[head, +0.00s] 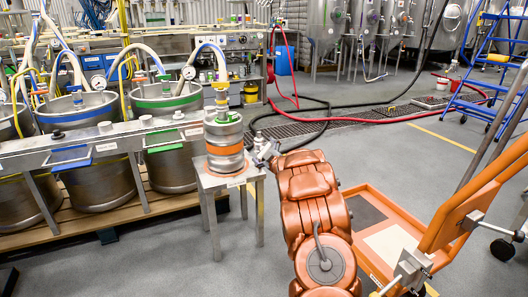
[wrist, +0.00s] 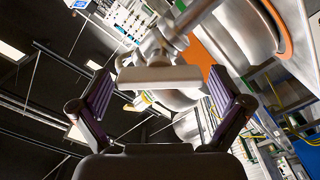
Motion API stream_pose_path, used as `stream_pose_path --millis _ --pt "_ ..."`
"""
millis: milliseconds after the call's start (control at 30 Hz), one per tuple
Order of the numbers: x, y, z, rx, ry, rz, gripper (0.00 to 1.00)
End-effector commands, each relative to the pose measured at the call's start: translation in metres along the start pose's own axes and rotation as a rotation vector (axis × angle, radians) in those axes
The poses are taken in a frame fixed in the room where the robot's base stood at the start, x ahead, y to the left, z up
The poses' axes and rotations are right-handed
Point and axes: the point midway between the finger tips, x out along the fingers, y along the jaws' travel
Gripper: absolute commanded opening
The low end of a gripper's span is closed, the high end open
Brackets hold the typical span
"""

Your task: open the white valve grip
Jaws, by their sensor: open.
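A white valve grip (wrist: 158,78) shows in the wrist view as a pale bar across the picture, joined to a metal valve fitting (wrist: 178,38) above it. My gripper (wrist: 161,88) is open, with one purple-padded finger to the left of the grip and one to the right. Neither finger visibly touches it. In the head view my gripper (head: 266,152) is at the right side of a small steel keg (head: 225,140) with orange bands. The grip cannot be clearly made out there.
The keg stands on a small metal stand (head: 233,181). Large steel kegs (head: 100,185) line a frame at the left. Hoses (head: 330,122) lie on the floor behind. An orange cart platform (head: 413,232) is at the right. A blue ladder (head: 490,75) stands far right.

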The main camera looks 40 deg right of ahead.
Motion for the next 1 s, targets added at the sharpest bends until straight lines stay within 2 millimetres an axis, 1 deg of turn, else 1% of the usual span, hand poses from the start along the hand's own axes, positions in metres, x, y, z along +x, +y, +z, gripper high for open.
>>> stream_pose_path --millis 133,267,800,1000 --pt "-0.007 0.0 0.001 0.0 -0.002 -0.001 1.0" --pt "-0.02 0.0 0.002 0.001 -0.004 -0.001 1.0" --pt "-0.089 0.001 0.0 -0.001 -0.003 0.0 1.0" --pt "-0.109 0.001 0.0 0.0 0.0 0.0 1.0"
